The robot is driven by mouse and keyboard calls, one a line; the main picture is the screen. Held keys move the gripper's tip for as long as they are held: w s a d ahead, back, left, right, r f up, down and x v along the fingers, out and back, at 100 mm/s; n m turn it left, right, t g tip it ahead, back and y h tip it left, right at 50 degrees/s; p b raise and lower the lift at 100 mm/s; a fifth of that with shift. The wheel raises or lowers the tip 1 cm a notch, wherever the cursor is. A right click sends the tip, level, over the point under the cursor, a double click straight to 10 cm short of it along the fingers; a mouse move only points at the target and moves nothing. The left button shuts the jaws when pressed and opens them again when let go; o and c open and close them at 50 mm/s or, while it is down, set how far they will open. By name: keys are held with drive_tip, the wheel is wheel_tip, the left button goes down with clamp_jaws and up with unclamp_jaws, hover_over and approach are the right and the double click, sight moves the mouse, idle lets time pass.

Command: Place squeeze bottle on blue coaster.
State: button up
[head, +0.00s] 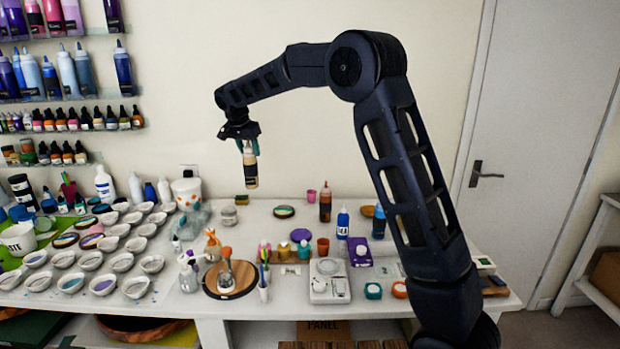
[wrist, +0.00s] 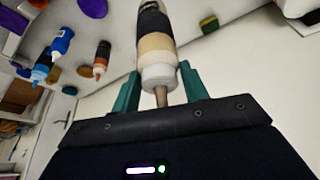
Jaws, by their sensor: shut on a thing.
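The squeeze bottle (head: 250,170) has tan contents and a dark label. It hangs upright in my gripper (head: 244,140), above the table and clear of it. In the wrist view the squeeze bottle (wrist: 155,45) sits between the teal fingers of my gripper (wrist: 157,90), its pale cap and nozzle towards the camera. I cannot pick out the blue coaster with certainty. A round violet-blue disc (head: 300,235) lies on the table, right of the bottle and lower in the head view. A wood-rimmed round piece (head: 284,211) with a dark greenish top lies behind it.
A brown bottle (head: 325,205) and a blue bottle (head: 343,224) stand right of the discs. A scale (head: 329,282) and a round wooden board (head: 231,279) are nearer the front. Many small cups crowd the left. Some bare table (head: 258,222) lies near the wood-rimmed piece.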

drive_tip(key=w+d+m+g+h, duration=0.1)
drive_tip(key=w+d+m, duration=0.2)
drive_tip(key=d, duration=1)
drive_tip(key=w+d+r+m+g, duration=0.1)
drive_tip(key=w+d+m, duration=0.15)
drive_tip(key=d, duration=1.15)
drive_tip(key=w+d+m+h, duration=0.1)
drive_tip(key=w+d+m, duration=0.2)
drive_tip(key=d, duration=1)
drive_tip(key=s+d+m+g, duration=0.1)
drive_tip(key=s+d+m, duration=0.3)
drive_tip(key=d, duration=0.7)
drive_tip(key=s+d+m+g+h, duration=0.15)
drive_tip(key=s+d, duration=0.45)
drive_tip(key=d, duration=0.6)
drive_tip(key=s+d+m+g+y, duration=0.1)
drive_tip(key=s+d+m, duration=0.3)
drive_tip(key=d, duration=0.7)
wheel_tip(320, 180, down, 19)
drive_tip(key=n, duration=0.1)
drive_tip(key=shift+s, duration=0.25)
drive_tip(key=shift+f+h, duration=0.1)
drive_tip(key=shift+h, duration=0.15)
drive_tip(key=o, duration=1.4)
drive_tip(key=shift+o, duration=0.2)
